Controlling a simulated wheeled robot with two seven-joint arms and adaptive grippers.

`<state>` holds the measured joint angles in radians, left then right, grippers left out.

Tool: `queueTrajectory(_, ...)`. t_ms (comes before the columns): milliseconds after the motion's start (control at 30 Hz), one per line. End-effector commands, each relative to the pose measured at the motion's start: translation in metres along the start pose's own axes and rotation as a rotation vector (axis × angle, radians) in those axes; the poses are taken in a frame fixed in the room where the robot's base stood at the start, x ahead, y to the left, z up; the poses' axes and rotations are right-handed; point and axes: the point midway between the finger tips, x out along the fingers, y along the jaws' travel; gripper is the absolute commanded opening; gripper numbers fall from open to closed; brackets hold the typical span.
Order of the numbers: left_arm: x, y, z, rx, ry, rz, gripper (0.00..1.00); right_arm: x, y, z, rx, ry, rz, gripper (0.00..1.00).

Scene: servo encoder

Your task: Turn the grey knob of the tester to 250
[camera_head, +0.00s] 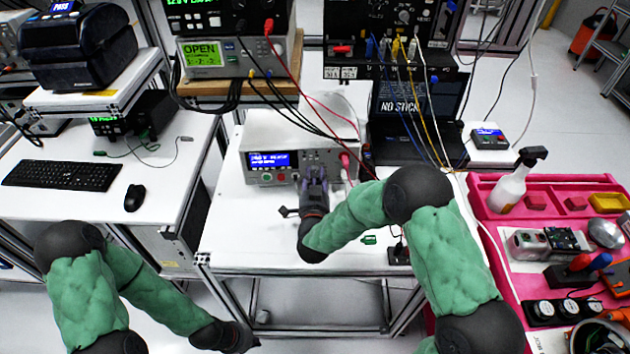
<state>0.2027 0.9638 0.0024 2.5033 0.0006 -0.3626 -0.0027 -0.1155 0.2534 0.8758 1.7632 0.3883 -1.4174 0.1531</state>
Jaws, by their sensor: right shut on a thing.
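The tester (298,130) is a white box on the middle table, with a lit blue display (271,160) whose digits are too small to read. A red and a green button sit below the display. My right gripper (314,176) is at the right part of the tester's front panel, shut on what appears to be the grey knob. The gripper hides the knob, so its angle cannot be told. My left gripper (240,340) hangs low at the bottom of the view, in front of the table and away from the tester. Its fingers are not clear.
Red and black cables hang over the tester, and a red plug (345,160) sits beside my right gripper. A laptop (415,110) stands to the right. A pink tray (500,240) with tools and a spray bottle (516,182) is at far right. The table's front left is clear.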

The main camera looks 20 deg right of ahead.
Motion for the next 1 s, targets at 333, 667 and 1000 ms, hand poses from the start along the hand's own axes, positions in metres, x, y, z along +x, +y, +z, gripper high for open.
queueTrajectory(333, 0.017, -0.006, -0.001, 0.0, 0.0, 0.0, 0.0, 0.0, -0.001, 0.001, 0.219, 0.0, 0.025, 0.0)
queueTrajectory(667, 0.022, -0.008, -0.001, 0.0, 0.0, 0.0, 0.0, 0.0, -0.002, 0.0, 0.3, -0.001, 0.036, 0.0)
queueTrajectory(1000, 0.022, -0.008, -0.001, 0.0, 0.0, 0.0, 0.0, 0.0, -0.002, 0.0, 0.305, -0.001, 0.037, 0.0)
